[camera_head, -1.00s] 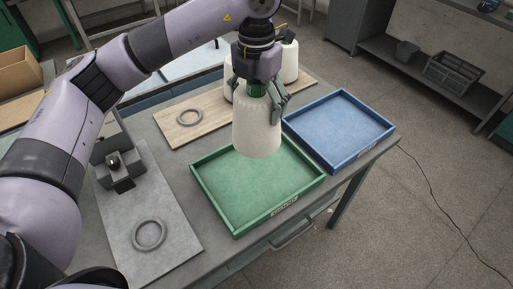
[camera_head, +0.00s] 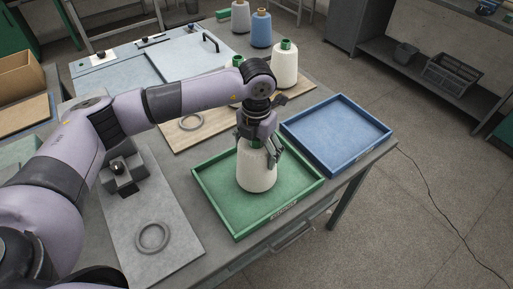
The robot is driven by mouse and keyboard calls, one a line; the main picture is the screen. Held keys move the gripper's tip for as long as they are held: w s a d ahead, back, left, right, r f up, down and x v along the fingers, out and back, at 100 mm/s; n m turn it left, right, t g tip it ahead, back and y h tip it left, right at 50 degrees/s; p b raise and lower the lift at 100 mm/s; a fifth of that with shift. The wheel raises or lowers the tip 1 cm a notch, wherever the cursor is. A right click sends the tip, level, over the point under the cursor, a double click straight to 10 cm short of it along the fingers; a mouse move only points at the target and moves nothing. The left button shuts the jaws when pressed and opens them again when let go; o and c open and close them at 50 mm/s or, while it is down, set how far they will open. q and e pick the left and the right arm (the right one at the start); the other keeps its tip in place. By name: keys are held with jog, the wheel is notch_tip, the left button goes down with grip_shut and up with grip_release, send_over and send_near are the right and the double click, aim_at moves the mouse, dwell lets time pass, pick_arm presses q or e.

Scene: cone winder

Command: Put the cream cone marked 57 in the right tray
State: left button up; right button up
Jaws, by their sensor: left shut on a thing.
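My left gripper (camera_head: 259,143) points down and is shut on the green top of a cream cone (camera_head: 257,176). The cone is upright inside the outline of the green tray (camera_head: 209,205); I cannot tell whether its base touches the tray floor. No number on the cone is readable. The blue tray (camera_head: 336,133) lies to the right of the green tray and is empty. Another cream cone with a green top (camera_head: 285,66) stands behind, and a similar one (camera_head: 236,68) is partly hidden by my arm. My right gripper is not in view.
A wooden board (camera_head: 175,137) with a grey ring (camera_head: 191,122) lies behind the green tray. A grey plate (camera_head: 135,215) with another ring (camera_head: 153,237) and a dark block fixture (camera_head: 122,170) is at left. A grey cone (camera_head: 241,17) and a blue cone (camera_head: 261,32) stand at the back.

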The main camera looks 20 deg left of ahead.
pick_arm(q)
jog(key=o, duration=0.8)
jog(key=shift+f, duration=0.1)
jog(key=o, duration=0.4)
jog(key=shift+o, duration=0.2)
jog(key=shift+r, duration=0.5)
notch_tip(320, 180, up, 11)
jog(key=b, duration=0.3)
jog(key=shift+r, duration=0.2)
